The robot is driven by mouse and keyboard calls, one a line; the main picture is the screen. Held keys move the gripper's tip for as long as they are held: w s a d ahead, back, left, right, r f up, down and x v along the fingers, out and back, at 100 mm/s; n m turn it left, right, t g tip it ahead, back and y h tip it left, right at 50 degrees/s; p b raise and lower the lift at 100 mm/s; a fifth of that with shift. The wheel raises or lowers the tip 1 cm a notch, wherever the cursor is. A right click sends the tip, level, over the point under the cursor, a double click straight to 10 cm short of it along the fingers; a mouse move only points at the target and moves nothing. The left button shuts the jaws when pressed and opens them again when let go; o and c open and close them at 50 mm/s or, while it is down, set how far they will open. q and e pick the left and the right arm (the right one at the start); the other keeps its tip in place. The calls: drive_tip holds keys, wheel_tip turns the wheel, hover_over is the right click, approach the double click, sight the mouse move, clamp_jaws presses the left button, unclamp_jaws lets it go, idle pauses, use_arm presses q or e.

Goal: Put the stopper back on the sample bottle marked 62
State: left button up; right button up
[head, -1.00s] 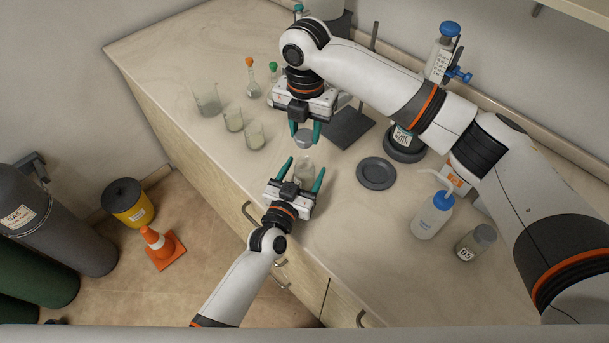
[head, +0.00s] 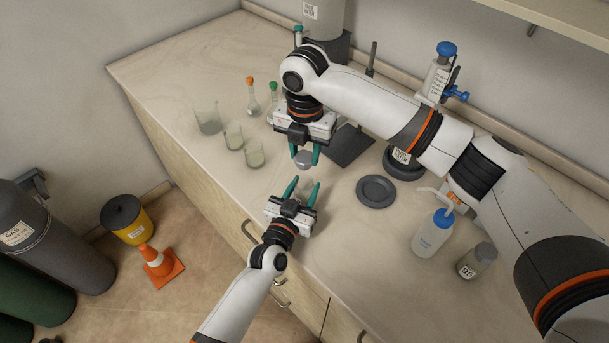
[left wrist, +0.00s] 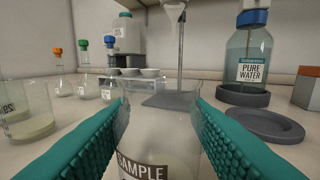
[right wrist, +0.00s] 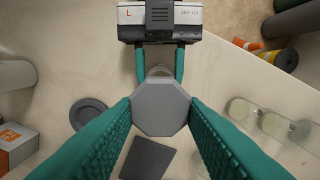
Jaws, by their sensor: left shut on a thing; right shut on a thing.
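A clear glass sample bottle (left wrist: 158,135) fills the lower middle of the left wrist view, open at the top. Its label reads SAMPLE; the number is cut off. My left gripper (head: 302,190) is shut on it, one finger on each side. The grey faceted stopper (head: 304,159) is in my right gripper (head: 304,153), shut on it from above. In the right wrist view the stopper (right wrist: 160,107) sits between the fingertips and partly hides the bottle (right wrist: 160,71) behind it. In the head view the stopper is apart from the left gripper, just beyond its fingertips.
Several beakers (head: 233,136) and stoppered flasks (head: 252,98) stand to the left. A dark stand base (head: 350,146) is behind, a grey round dish (head: 376,191) to the right. A wash bottle (head: 432,234) and another labelled, capped bottle (head: 476,261) stand further right.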

drive_tip(key=shift+f, duration=2)
drive_tip(key=shift+f, duration=0.1)
drive_tip(key=shift+f, duration=0.8)
drive_tip(key=shift+f, duration=0.65)
drive_tip(key=o, duration=1)
wheel_tip(320, 180, up, 12)
drive_tip(key=shift+r, duration=0.1)
